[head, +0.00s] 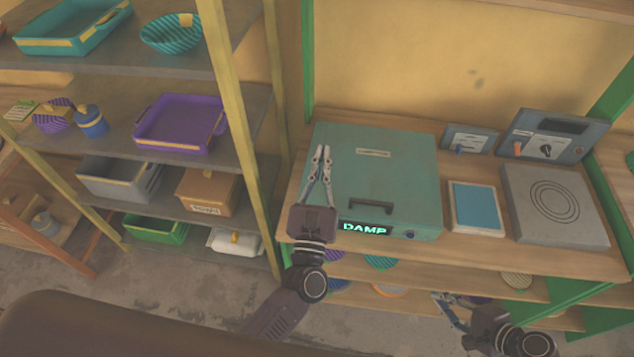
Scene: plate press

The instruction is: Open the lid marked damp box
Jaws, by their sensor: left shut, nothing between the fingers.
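The damp box (410,232) is a teal box on the wooden worktop, with a lit "DAMP" sign (365,229) on its front. Its flat teal lid (400,170) lies closed, with a dark bar handle (371,204) near the front edge and a small pale label towards the back. My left gripper (322,149) is shut and empty, over the left part of the lid and left of the handle. I cannot tell whether it touches the lid. My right gripper (447,297) is low in front of the worktop, right of the box; its fingers are partly unclear.
Right of the box are a blue-topped pad (476,207) and a grey plate with rings (555,202). Two control panels (470,139) (552,136) stand behind them. A shelf post (238,130) rises on the left. Lower shelves hold several dishes under the worktop.

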